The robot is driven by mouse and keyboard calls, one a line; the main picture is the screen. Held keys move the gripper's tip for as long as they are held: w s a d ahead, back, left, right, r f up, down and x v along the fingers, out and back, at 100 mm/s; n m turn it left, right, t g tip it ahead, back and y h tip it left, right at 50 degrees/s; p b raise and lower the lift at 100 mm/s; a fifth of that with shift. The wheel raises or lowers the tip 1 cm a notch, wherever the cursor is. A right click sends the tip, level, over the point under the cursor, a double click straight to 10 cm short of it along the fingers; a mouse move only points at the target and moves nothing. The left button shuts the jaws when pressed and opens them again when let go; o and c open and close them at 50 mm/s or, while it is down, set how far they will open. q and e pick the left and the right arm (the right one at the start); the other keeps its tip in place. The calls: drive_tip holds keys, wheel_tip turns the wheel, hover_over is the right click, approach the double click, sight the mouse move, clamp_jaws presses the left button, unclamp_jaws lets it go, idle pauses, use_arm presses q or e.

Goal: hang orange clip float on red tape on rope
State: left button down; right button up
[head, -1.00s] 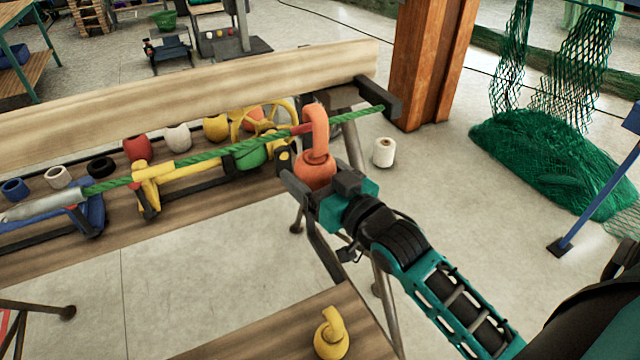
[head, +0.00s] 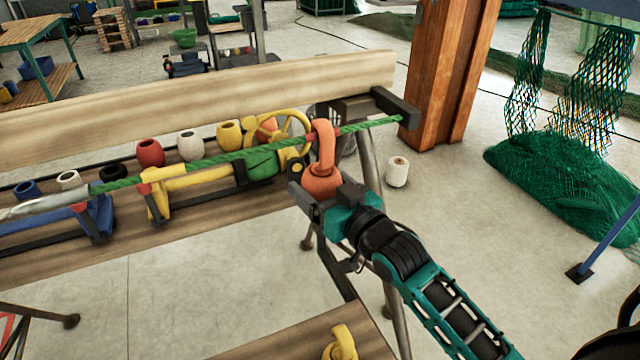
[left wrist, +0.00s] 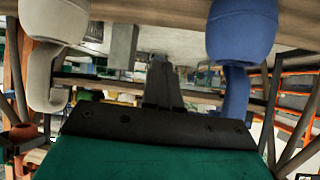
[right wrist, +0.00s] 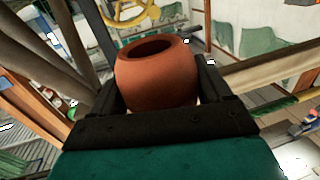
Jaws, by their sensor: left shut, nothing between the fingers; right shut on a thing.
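The orange clip float (head: 321,181) is held in my right gripper (head: 318,196), hook up. Its round body also fills the space between the fingers in the right wrist view (right wrist: 157,75). Its hook (head: 325,142) overlaps the green rope (head: 215,158) at a small red tape mark (head: 310,138); I cannot tell whether the hook is over the rope or just in front of it. My left gripper (left wrist: 160,80) is shut and empty in the left wrist view, and outside the head view.
A white clip float (left wrist: 50,60) and a blue one (left wrist: 240,40) flank the left gripper. A yellow clip float (head: 341,345) is on the near bench (head: 290,340). Several coloured pots and a yellow wheel (head: 290,128) stand behind the rope. An orange post (head: 450,75) stands to the right.

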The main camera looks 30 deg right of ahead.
drive_tip(key=o, duration=1)
drive_tip(key=s, duration=0.4)
drive_tip(key=s+d, duration=0.1)
drive_tip(key=s, duration=0.7)
drive_tip(key=shift+s+d, duration=0.4)
drive_tip(key=shift+s, duration=0.1)
